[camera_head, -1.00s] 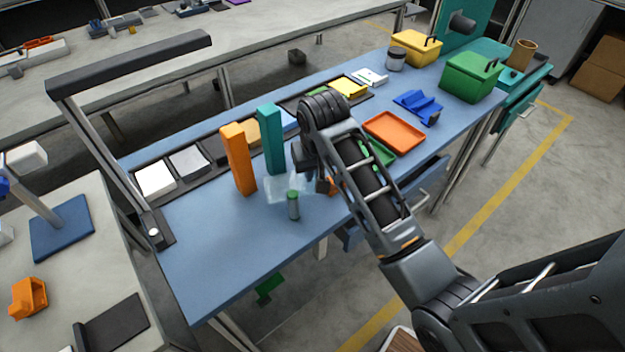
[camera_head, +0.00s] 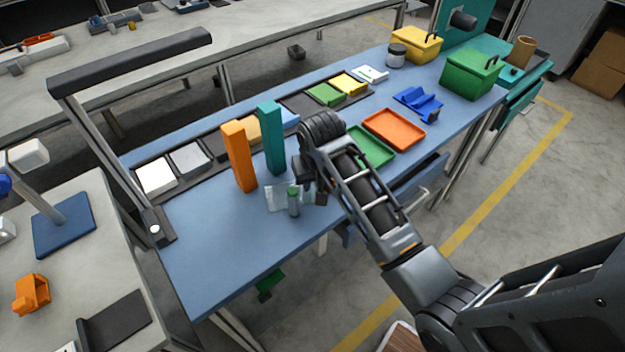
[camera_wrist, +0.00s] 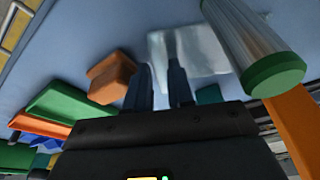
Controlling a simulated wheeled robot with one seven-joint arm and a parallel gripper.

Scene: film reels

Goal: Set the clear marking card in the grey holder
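The clear marking card (camera_head: 276,202) is a see-through sheet on the blue bench, partly behind a small grey cylinder with a green top (camera_head: 294,202).
An orange post (camera_head: 239,158) and a teal post (camera_head: 271,138) stand left of my gripper. A brown block (camera_wrist: 112,78) is close by my left finger. Green (camera_head: 372,148) and orange (camera_head: 394,130) trays lie to the right. The bench's front left is clear.

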